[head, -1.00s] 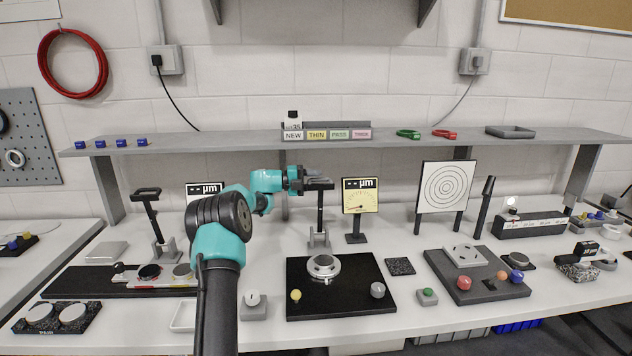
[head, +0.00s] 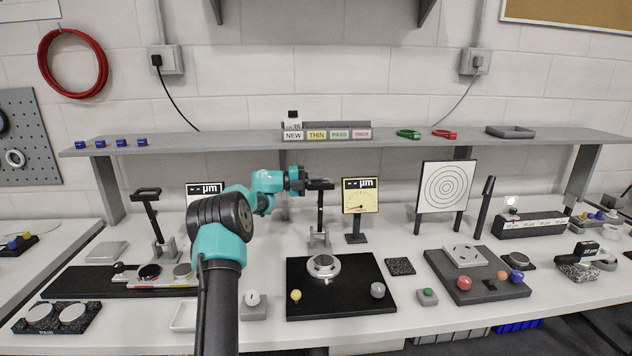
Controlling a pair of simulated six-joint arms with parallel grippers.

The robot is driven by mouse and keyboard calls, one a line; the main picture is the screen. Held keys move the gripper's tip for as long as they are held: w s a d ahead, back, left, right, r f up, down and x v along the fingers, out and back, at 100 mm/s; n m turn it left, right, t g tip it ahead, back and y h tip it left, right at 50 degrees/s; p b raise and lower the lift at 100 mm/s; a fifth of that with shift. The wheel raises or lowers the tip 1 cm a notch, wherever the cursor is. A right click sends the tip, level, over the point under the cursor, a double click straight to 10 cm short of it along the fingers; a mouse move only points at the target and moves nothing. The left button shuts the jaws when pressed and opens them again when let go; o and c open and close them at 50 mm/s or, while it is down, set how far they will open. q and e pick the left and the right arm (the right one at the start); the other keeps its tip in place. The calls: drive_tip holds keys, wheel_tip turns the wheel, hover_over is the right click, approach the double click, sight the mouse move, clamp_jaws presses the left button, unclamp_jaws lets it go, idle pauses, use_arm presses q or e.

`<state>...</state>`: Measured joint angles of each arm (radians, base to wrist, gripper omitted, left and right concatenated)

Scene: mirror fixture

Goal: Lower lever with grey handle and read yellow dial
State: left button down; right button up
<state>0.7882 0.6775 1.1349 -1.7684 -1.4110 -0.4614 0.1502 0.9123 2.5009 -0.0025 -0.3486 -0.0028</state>
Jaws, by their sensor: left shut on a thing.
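My left gripper (head: 318,184) is shut on the grey handle at the top of the middle lever (head: 319,218). The lever stands upright behind a black plate (head: 342,295) with a round metal seat (head: 323,267) on it. The fingers hide most of the handle. The yellow dial (head: 361,200) stands just right of the lever, with dashes and "µm" on its dark display. My right gripper is out of view.
A second lever (head: 154,220) with a dark handle stands at left, near a white dial (head: 205,188) partly hidden by my arm. A shelf (head: 230,141) runs behind. A target board (head: 447,187) stands at right.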

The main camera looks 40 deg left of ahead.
use_arm(q)
drive_tip(key=shift+s+d+r, duration=0.1)
drive_tip(key=shift+r, duration=0.1)
drive_tip(key=s+d+f+m, duration=0.3)
drive_tip(key=s+d+m, duration=0.2)
drive_tip(key=s+d, duration=0.2)
drive_tip(key=shift+s+d+f+m, duration=0.15)
drive_tip(key=shift+s+d+m, duration=0.2)
drive_tip(key=shift+d, duration=0.7)
